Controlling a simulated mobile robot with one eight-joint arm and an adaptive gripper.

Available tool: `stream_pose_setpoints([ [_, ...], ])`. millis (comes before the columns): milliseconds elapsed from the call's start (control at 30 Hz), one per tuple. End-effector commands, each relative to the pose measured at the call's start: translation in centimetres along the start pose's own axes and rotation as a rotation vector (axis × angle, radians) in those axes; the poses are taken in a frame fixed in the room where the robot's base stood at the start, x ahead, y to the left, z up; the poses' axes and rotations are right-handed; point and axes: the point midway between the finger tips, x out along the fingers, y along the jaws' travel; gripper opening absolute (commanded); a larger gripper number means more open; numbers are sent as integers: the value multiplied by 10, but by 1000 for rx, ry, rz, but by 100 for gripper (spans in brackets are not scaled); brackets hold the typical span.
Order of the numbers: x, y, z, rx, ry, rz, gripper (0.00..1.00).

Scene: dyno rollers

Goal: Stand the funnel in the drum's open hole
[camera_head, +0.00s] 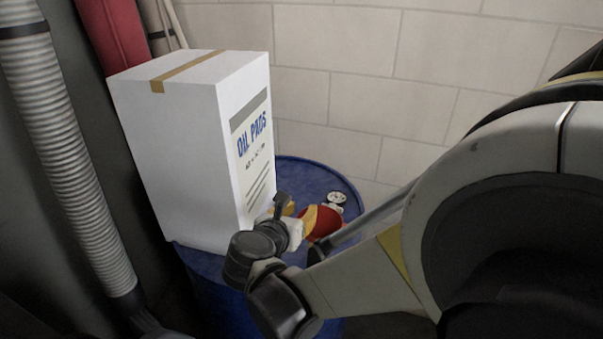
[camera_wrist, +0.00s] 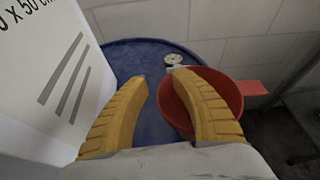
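The red funnel (camera_wrist: 173,113) shows in the wrist view as a wide bowl with a flat tab on its right, at the right edge of the blue drum (camera_wrist: 135,60). My gripper (camera_wrist: 160,76) is open. Its right yellow finger lies across the funnel's mouth; its left finger is outside the funnel's left rim, over the blue lid. I cannot tell whether either touches the rim. In the head view the red funnel (camera_head: 323,224) is partly hidden by my gripper, on or just above the drum (camera_head: 305,174). The funnel's spout and the drum's open hole are not visible.
A tall white box (camera_head: 180,150) labelled "OIL PADS" stands on the drum's left part, close to my gripper. A small round pale fitting (camera_wrist: 173,58) sits near the drum's far rim. A block wall (camera_head: 400,80) stands behind. A ribbed hose (camera_head: 75,160) hangs at left.

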Motion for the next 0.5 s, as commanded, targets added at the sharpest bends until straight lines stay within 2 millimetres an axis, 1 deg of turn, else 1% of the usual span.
stream_pose_setpoints([
  [133,-3,0,0,0,0,1,31],
  [233,-15,1,0,-1,0,4,31],
  [367,-42,1,0,-2,0,5,31],
  [500,-75,1,0,-3,0,5,31],
])
